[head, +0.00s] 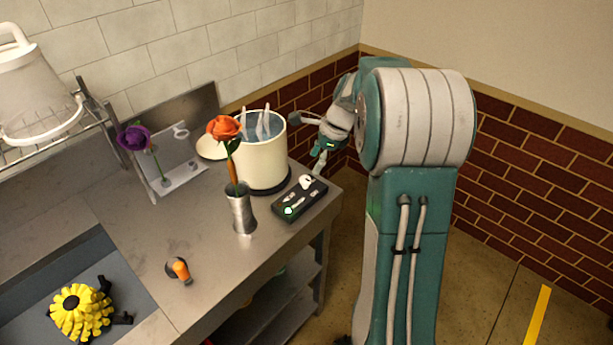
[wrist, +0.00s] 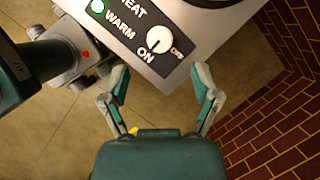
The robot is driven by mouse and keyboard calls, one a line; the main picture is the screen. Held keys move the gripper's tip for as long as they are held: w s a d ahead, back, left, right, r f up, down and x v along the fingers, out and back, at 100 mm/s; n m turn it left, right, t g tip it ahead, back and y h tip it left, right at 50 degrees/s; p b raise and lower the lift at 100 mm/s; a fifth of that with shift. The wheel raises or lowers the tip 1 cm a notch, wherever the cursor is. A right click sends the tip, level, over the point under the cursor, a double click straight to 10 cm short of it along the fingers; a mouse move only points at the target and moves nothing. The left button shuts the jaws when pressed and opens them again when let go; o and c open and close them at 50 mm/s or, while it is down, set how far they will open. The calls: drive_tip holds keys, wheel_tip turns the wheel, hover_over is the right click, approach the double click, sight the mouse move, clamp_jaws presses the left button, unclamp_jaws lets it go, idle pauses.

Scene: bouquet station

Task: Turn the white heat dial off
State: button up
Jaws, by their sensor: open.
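The white heat dial (wrist: 160,40) is on a dark panel (wrist: 128,32) with the words HEAT, WARM, ON and OFF. A dark mark on the dial seems to point down-left toward ON, away from OFF. The dial also shows in the head view (head: 306,182), at the panel's far right corner. My gripper (wrist: 161,75) is open and empty, its two fingers spread to either side below the dial and apart from it. In the head view my gripper (head: 322,158) is just beyond the panel, near the counter's right end.
A cream pot (head: 262,163) stands behind the panel. A metal vase (head: 241,212) with an orange rose is to the left. A green light (wrist: 98,6) shows on the panel.

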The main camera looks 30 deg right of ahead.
sight(306, 179)
drive_tip(key=x, duration=0.6)
drive_tip(key=shift+d+f, duration=0.1)
clamp_jaws()
